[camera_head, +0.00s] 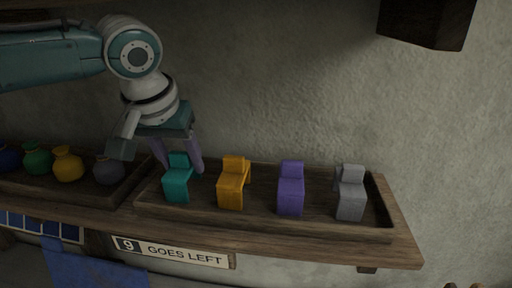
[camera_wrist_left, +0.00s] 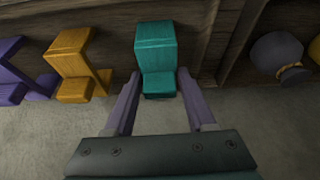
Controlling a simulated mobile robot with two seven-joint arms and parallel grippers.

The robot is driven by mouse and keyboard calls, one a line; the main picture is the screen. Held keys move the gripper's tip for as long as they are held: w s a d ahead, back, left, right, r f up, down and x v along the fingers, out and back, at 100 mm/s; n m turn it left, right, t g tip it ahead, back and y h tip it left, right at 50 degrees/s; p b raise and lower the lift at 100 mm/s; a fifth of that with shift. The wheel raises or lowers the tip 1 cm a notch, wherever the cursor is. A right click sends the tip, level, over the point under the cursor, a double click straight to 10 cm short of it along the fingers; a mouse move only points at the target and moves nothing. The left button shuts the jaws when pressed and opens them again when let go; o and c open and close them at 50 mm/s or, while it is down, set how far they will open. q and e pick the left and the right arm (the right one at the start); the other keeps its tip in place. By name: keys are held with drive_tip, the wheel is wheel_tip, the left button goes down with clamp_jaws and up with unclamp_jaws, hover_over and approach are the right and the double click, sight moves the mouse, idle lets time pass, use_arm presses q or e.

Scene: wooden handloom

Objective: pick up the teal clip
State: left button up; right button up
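The teal clip (camera_head: 177,180) stands at the left end of a wooden tray on the shelf. My left gripper (camera_head: 181,168) is just above and behind it, fingers pointing down. In the left wrist view the teal clip (camera_wrist_left: 157,60) lies between the two spread fingertips of the left gripper (camera_wrist_left: 158,80), with a gap visible on each side. The gripper is open and holds nothing. My right gripper is not in view.
An orange clip (camera_head: 233,183), a purple clip (camera_head: 291,188) and a grey clip (camera_head: 350,193) stand to the right in the same tray (camera_head: 290,226). Small pots, one of them grey (camera_head: 109,170), stand in the left tray. The wall is close behind.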

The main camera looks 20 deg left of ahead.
use_arm(q)
clamp_jaws()
drive_tip(key=shift+r, duration=0.15)
